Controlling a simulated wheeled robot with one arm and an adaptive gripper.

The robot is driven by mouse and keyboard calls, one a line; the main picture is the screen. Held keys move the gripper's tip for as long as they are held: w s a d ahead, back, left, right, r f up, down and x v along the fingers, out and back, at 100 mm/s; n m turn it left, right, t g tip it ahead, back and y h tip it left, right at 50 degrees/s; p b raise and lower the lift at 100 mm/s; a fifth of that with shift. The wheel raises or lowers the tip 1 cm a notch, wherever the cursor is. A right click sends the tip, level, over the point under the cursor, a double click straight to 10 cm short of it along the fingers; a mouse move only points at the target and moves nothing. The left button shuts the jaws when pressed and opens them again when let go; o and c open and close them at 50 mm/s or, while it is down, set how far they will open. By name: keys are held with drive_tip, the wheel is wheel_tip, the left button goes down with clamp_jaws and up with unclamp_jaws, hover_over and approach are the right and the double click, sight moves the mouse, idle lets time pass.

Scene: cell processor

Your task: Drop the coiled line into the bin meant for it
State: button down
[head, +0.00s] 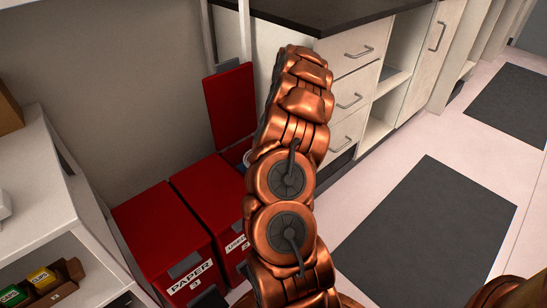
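I cannot make out the coiled line for certain. A small patch of white and blue (247,158) shows at the mouth of a red bin whose lid (231,104) stands open, and my copper arm covers most of it. That open bin (234,153) is largely hidden behind my arm, and its label does not show. To its left stand a closed red bin labelled PAPER (160,228) and another closed red bin (208,197) with a label partly hidden, seeming to start with "USED". My gripper is hidden behind my arm.
A white shelf unit (40,215) with small green and yellow boxes stands at the left. A dark-topped counter (310,12) with drawers is behind the arm. Dark mats (430,235) lie on the pale floor at the right, which is clear.

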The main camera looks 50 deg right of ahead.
drive_tip(key=shift+s+a, duration=0.1)
drive_tip(key=shift+a, duration=0.2)
drive_tip(key=c, duration=0.7)
unclamp_jaws()
wheel_tip(320, 180, up, 10)
idle(0.4)
